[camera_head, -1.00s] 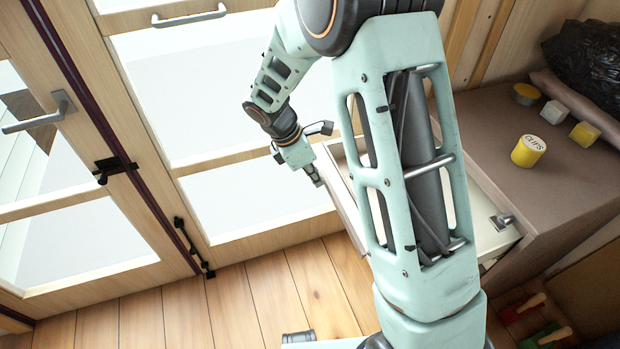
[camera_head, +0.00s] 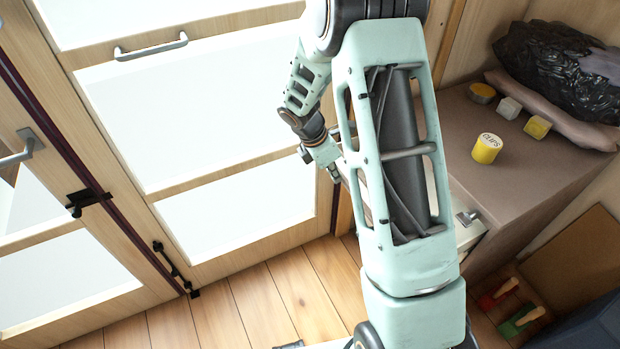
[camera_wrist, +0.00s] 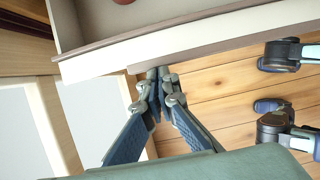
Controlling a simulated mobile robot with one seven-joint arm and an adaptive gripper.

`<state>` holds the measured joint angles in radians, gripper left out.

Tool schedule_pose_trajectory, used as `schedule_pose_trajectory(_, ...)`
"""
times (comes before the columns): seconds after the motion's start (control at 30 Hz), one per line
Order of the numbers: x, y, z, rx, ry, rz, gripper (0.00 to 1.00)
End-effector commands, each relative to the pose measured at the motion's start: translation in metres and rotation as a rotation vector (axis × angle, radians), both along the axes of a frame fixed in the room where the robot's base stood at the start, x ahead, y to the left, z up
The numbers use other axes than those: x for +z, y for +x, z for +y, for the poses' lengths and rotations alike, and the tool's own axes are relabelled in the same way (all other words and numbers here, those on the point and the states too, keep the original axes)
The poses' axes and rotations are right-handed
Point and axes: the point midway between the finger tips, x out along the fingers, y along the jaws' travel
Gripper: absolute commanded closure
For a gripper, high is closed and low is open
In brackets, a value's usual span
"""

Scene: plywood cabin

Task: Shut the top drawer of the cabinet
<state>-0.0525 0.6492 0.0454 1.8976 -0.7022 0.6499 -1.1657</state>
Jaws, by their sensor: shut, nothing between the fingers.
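The brown cabinet (camera_head: 535,185) stands at the right in the head view. Its top drawer (camera_head: 468,237) is partly out, with its pale inside and a small metal piece showing; my arm hides much of it. In the wrist view, the drawer's pale front (camera_wrist: 210,38) crosses the top of the picture, with part of a red thing inside. My gripper (camera_wrist: 158,74) is shut and empty, its fingertips at the lower edge of the drawer front, seemingly touching it. In the head view my gripper (camera_head: 335,175) is at the drawer's outer left end.
A yellow tin (camera_head: 486,148), small blocks (camera_head: 536,127) and a black bag (camera_head: 555,55) lie on the cabinet top. Glazed doors with handles (camera_head: 150,47) stand at the left. Red and green-handled tools (camera_head: 520,318) lie low at the right.

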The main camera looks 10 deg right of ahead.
Motion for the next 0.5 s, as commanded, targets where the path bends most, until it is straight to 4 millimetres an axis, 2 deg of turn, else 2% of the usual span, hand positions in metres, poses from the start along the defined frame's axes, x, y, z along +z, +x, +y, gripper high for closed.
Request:
schedule_pose_trajectory(0.03, 0.004, 0.003, -0.018, -0.009, -0.004, 0.003, 1.00)
schedule_pose_trajectory(0.1, 0.004, 0.008, -0.037, -0.008, -0.003, 0.003, 1.00)
schedule_pose_trajectory(0.5, 0.003, 0.035, -0.138, -0.007, -0.002, 0.000, 1.00)
